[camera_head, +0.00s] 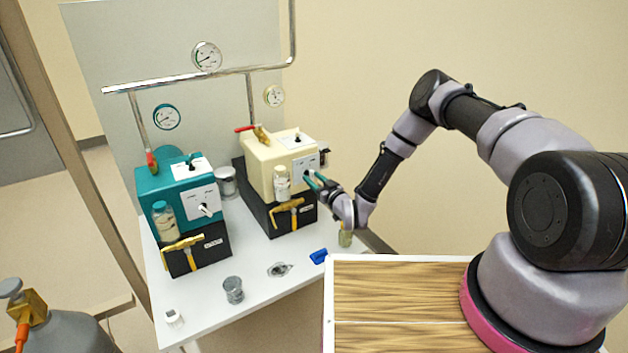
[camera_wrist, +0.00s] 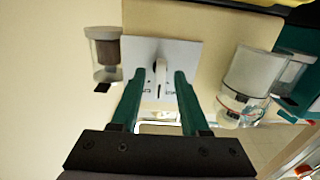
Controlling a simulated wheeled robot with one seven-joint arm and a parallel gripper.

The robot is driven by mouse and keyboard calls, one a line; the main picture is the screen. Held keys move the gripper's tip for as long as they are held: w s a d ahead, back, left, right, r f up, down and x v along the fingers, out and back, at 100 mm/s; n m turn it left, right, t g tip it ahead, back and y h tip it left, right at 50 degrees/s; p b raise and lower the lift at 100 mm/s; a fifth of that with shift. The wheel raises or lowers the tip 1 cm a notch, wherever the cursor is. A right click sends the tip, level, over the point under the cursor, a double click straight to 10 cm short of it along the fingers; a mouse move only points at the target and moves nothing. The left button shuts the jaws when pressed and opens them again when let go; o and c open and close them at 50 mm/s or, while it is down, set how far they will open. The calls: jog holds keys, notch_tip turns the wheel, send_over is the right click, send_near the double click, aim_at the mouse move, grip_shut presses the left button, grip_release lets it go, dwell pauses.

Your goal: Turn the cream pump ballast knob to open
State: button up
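The cream pump (camera_head: 268,160) stands on a black base at the right of the white bench. Its white front panel (camera_wrist: 186,55) fills the middle of the wrist view, with small lettering too blurred to read. In the wrist view my gripper (camera_wrist: 164,77) is open, one finger on each side of the knob, with gaps visible; contact cannot be told.
A clear jar (camera_head: 281,183) and a yellow-handled valve (camera_head: 287,207) are on the pump's front, close to my gripper. The teal pump (camera_head: 180,190) stands to the left. A blue clip (camera_head: 318,256) and small metal parts lie on the bench (camera_head: 255,300) front.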

jog(key=v, duration=1)
jog(key=shift+s+d, duration=0.25)
jog(key=shift+s, duration=0.1)
